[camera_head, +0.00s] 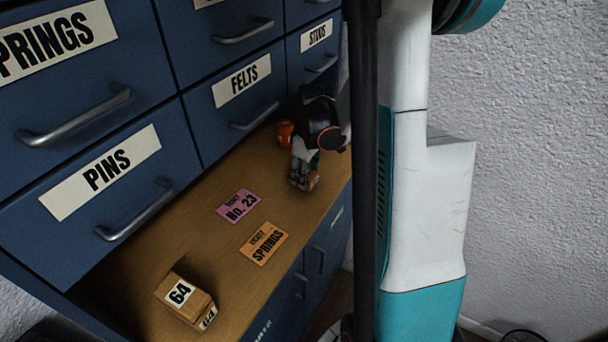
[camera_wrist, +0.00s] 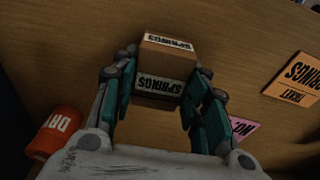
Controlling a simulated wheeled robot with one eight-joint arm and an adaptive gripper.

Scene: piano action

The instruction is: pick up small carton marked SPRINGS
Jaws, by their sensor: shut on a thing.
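The small carton marked SPRINGS (camera_wrist: 165,68) is brown with white labels. It sits between the fingers of my gripper (camera_wrist: 162,88) in the wrist view, and the gripper is shut on it. In the head view my gripper (camera_head: 304,178) is low over the wooden counter at its far end, and the carton (camera_head: 313,181) shows only partly beside the fingers. I cannot tell whether the carton touches the counter.
An orange container (camera_head: 285,133) stands close to my gripper. A pink card marked No. 23 (camera_head: 239,205) and an orange SPRINGS card (camera_head: 264,243) lie on the counter (camera_head: 215,262). A carton marked 64 (camera_head: 186,300) stands nearer. Blue drawers (camera_head: 235,105) with protruding handles rise behind.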

